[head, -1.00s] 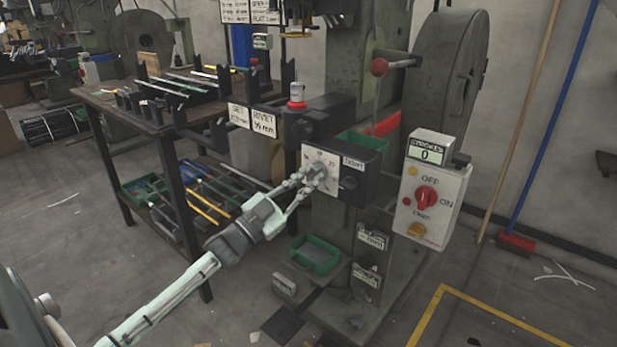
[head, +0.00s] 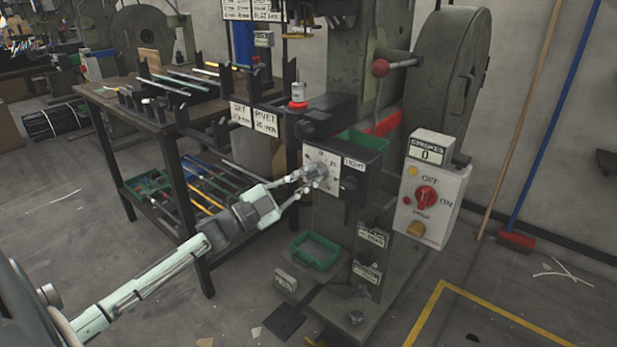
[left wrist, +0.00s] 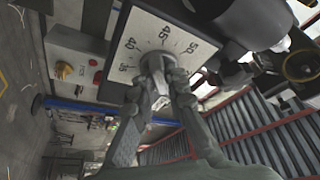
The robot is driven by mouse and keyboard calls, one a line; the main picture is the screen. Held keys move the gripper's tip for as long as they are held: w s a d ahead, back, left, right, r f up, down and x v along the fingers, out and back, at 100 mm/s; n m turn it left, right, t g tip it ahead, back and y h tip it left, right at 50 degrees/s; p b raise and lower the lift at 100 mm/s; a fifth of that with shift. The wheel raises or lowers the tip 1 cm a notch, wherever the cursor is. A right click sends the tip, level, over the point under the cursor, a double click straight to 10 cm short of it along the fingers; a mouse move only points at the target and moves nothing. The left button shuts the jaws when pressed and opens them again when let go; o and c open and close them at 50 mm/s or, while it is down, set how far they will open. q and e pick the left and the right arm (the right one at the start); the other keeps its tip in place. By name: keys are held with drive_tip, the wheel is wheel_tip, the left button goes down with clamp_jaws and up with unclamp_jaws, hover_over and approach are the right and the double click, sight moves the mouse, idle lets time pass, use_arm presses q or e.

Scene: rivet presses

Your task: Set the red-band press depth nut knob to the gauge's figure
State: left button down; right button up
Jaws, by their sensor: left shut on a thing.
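The press (head: 345,250) has a red band (head: 388,124) on its body. Its depth knob (head: 316,172) sits on a white dial plate (head: 333,157) on a dark box. My left gripper (head: 312,177) reaches in from the left, with its fingers shut around the knob. In the left wrist view the fingers close on the grey round knob (left wrist: 157,64). The dial (left wrist: 150,30) there shows 35, 40, 45 and 50; fingers and knob hide its lower part, and I cannot tell where any pointer mark stands. My right gripper is not in view.
Two white cards (head: 253,117), the right one headed RIVET, hang left of the dial; their figures are too small to read surely. A control box (head: 430,195) with a red switch stands right. A green bin (head: 315,251) sits below. A bench (head: 150,118) with rods stands left.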

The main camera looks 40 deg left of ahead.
use_arm(q)
drive_tip(key=c, duration=1.5)
unclamp_jaws()
drive_tip(key=shift+c, duration=0.2)
drive_tip(key=shift+s+f, duration=0.1)
drive_tip(key=shift+s, duration=0.1)
drive_tip(key=v, duration=1.1)
drive_tip(key=shift+s+a, duration=0.2)
drive_tip(key=shift+s, duration=0.05)
drive_tip(key=shift+f, duration=0.1)
